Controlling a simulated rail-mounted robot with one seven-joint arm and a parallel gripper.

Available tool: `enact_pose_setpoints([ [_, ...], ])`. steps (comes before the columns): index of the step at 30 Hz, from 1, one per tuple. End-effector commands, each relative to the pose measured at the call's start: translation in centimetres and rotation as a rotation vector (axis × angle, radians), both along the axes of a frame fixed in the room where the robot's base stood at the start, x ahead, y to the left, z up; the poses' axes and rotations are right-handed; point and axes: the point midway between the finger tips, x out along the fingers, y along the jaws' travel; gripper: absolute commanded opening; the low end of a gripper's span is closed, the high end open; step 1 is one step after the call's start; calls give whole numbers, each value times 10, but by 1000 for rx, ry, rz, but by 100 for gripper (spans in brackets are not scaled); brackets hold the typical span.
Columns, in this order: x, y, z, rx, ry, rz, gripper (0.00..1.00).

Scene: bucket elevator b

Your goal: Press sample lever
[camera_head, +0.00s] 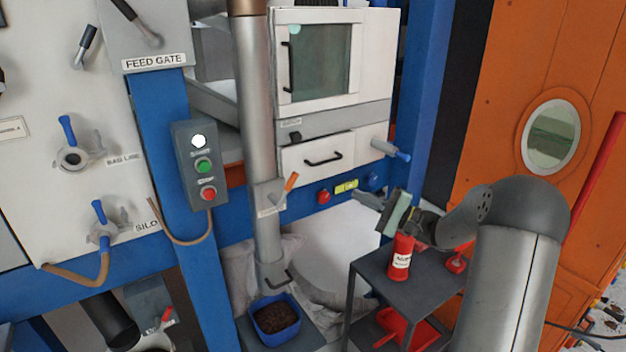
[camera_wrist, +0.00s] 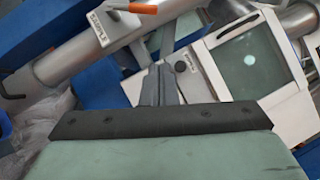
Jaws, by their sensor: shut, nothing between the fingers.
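The sample lever (camera_head: 291,182) is a short orange handle on a grey bracket on the vertical metal pipe. In the wrist view the orange lever (camera_wrist: 139,8) is at the top, above a plate labelled SAMPLE (camera_wrist: 98,29). The lever tilts up and to the right in the head view. My gripper (camera_head: 358,197) is to the right of the lever and slightly lower in the picture, apart from it. In the wrist view my gripper's fingers (camera_wrist: 158,72) are together, with nothing between them, below the lever. Nothing hides the lever in the head view.
A blue bin of dark material (camera_head: 276,318) sits below the pipe (camera_head: 258,110). A dark cart (camera_head: 372,268) with a red can (camera_head: 400,257) stands beneath my gripper. A white cabinet (camera_head: 375,90) is behind. A start/stop box (camera_head: 198,165) is left of the pipe.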

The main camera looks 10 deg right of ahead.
Motion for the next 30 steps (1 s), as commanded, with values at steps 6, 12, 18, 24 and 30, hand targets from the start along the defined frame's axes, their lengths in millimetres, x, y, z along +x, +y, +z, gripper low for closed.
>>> enact_pose_setpoints([
  [6,8,12,5,0,0,5,0],
  [12,32,43,15,0,1,6,0],
  [18,58,76,24,-1,2,5,0],
  [24,56,103,35,-1,4,4,0],
  [30,55,113,39,-1,1,2,0],
])
